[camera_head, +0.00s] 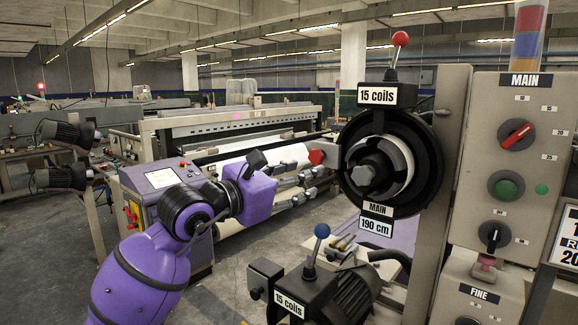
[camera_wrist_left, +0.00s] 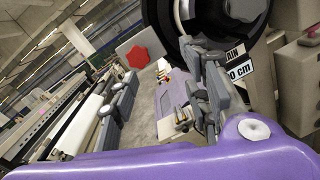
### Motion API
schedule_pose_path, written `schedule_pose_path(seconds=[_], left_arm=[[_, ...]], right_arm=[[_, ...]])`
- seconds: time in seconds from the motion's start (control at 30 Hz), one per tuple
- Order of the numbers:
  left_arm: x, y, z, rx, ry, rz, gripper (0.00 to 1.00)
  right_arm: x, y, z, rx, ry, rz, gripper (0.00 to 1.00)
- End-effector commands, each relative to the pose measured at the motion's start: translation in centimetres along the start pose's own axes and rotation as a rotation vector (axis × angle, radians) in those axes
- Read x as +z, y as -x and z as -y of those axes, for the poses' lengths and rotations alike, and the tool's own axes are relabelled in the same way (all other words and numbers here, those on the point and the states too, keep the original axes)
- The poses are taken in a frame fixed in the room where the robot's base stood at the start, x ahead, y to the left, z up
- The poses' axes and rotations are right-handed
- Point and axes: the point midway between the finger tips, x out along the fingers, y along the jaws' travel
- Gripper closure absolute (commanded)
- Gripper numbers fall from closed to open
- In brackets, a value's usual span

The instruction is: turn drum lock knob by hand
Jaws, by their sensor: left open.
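A red star-shaped knob (camera_head: 316,157), which looks like the drum lock knob, sits on a grey bracket just left of the round black drum (camera_head: 416,165). In the left wrist view the red knob (camera_wrist_left: 137,57) shows beyond my fingers, close to the left fingertip in the picture. My left gripper (camera_head: 318,182) is open and empty, just below the knob in the head view. Its fingers (camera_wrist_left: 165,78) stand wide apart in the wrist view. I cannot tell whether a finger touches the knob or drum. My right gripper is not in view.
The black drum (camera_wrist_left: 240,15) is close behind the right finger. A control panel (camera_head: 465,190) stands to the right. A motor with a blue-ball lever (camera_head: 322,231) is below. A loom (camera_head: 235,125) stands behind. Open floor (camera_head: 232,275) lies at lower left.

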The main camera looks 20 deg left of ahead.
Motion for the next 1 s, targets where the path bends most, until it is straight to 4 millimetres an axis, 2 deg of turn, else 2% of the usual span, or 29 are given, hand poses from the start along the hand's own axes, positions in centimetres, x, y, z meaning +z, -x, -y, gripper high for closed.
schedule_pose_path(seconds=[0.03, 0.1, 0.2, 0.47, 0.9, 1.0], left_arm=[[0.5, 0.0, -1.2, 0.036, -0.046, -0.023, 0.56], [0.7, 0.1, -2.3, 0.069, -0.080, -0.046, 0.56], [0.7, -0.1, -3.0, 0.087, -0.097, -0.059, 0.56], [0.6, -2.4, -3.1, 0.086, -0.095, -0.058, 0.56], [-0.2, -7.5, -3.4, 0.083, -0.092, -0.061, 0.56], [0.1, -7.8, -3.5, 0.084, -0.094, -0.059, 0.56]], right_arm=[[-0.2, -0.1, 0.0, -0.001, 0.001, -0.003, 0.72], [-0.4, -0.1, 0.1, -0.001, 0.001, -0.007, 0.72], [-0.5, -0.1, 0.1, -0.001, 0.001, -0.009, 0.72], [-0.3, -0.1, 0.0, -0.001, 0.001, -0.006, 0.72], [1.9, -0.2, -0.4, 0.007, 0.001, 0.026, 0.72], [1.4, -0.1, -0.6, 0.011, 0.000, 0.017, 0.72]])
